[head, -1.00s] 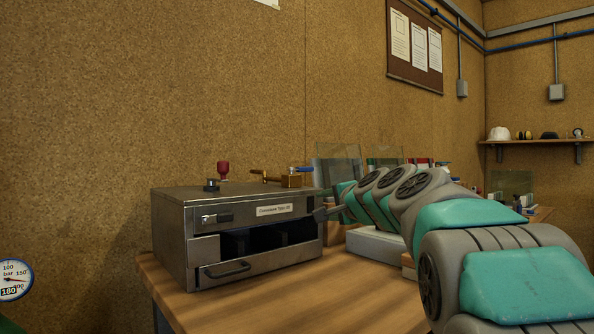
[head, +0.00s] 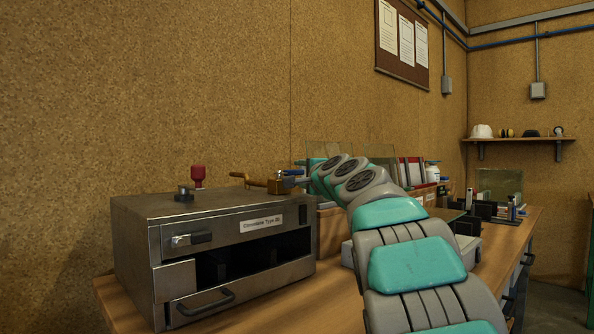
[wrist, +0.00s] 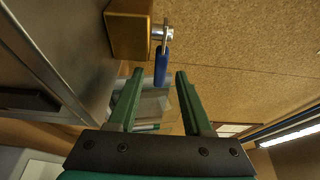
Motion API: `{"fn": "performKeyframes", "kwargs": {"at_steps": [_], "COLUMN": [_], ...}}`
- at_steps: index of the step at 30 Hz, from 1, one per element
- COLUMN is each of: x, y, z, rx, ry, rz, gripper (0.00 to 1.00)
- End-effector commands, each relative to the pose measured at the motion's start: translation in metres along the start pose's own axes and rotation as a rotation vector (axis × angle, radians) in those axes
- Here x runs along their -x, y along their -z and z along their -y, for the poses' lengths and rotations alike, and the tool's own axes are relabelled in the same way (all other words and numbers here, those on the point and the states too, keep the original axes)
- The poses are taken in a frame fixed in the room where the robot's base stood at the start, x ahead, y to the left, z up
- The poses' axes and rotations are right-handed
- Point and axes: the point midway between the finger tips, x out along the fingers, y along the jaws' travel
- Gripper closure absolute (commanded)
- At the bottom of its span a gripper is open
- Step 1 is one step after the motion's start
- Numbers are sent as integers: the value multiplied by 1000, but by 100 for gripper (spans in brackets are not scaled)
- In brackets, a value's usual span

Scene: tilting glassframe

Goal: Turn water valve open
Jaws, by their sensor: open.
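The water valve is a brass block (head: 284,186) with a brass pipe, at the back right of the metal box's top in the head view. Its blue lever (head: 292,172) shows small there. In the wrist view the brass block (wrist: 128,32) is at the top, and the blue lever (wrist: 161,66) hangs from a silver stem. My gripper (wrist: 159,73) is open and empty. Its two green fingers point at the valve, and the lever's end appears between the fingertips in the picture. I see no contact, and the depth gap is hard to tell. In the head view my arm largely hides the gripper.
The metal box (head: 150,235) stands on the wooden table (head: 335,302), with a red knob (head: 198,173) and a dark knob (head: 184,193) on top. Glass panes (head: 380,156) and bottles stand behind my arm. The corkboard wall (head: 150,90) is behind the valve.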

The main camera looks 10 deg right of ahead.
Motion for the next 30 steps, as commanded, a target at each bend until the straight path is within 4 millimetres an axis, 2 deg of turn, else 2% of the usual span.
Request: {"fn": "performKeyframes", "kwargs": {"at_steps": [6, 18, 30], "x": [-18, -22, -22], "y": [0, 0, 0], "z": [1, 0, 0], "rx": [1, 0, 0], "ry": [0, 0, 0], "rz": [0, 1, 1], "gripper": [50, 51, 96]}}
